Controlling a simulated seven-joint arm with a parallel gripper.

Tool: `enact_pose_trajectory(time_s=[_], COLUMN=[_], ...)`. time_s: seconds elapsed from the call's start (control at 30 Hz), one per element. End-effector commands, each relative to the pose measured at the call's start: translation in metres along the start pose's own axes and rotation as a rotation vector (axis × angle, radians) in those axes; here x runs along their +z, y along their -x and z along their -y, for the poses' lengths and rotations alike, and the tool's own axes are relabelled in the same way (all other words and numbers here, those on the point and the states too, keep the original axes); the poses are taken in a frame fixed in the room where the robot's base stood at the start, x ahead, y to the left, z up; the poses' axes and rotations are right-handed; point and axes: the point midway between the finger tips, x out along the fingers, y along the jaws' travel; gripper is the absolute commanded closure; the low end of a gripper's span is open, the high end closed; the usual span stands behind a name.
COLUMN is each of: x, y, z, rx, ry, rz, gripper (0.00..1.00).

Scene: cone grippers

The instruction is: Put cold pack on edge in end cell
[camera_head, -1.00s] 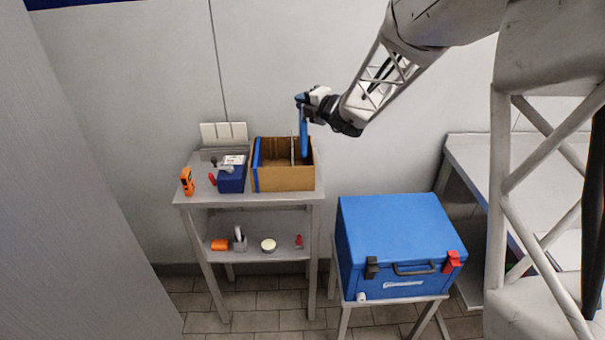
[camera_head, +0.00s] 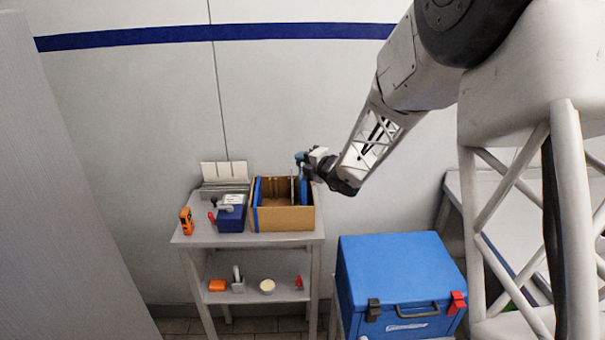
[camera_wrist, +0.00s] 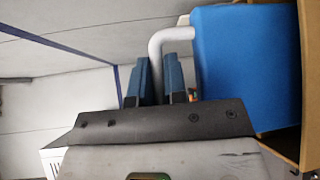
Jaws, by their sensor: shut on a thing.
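My gripper (camera_head: 302,160) is above the right end of an open cardboard box (camera_head: 285,219). It is shut on the grey handle (camera_wrist: 172,35) of a blue cold pack (camera_head: 304,188); the handle runs between the blue fingers in the wrist view (camera_wrist: 157,83). The pack stands upright on edge, largely down inside the box's right end cell, beside a thin divider (camera_head: 293,189). In the wrist view the pack (camera_wrist: 245,60) lies close to the cardboard wall. Its lower edge and the cell floor are hidden. Another blue panel (camera_head: 257,193) stands at the box's left end.
Left of the box on the grey stand (camera_head: 240,240) are a dark blue box (camera_head: 231,218) and an orange device (camera_head: 186,221). A rack of white panels (camera_head: 224,172) stands behind. Small items lie on the lower shelf. A blue cooler (camera_head: 400,275) stands at the right.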

Motion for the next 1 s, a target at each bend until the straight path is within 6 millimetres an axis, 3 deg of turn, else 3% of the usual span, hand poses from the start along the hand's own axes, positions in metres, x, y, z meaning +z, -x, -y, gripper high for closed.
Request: enact_pose_trajectory(time_s=[0.43,0.8,1.0], x=[-0.001,-0.005,-0.006], y=[-0.001,-0.005,-0.005], z=[0.005,0.037,0.04], rx=[0.001,0.001,0.002], ry=[0.001,0.001,0.001], rz=[0.0,0.0,0.0], gripper=[1.0,1.0,1.0])
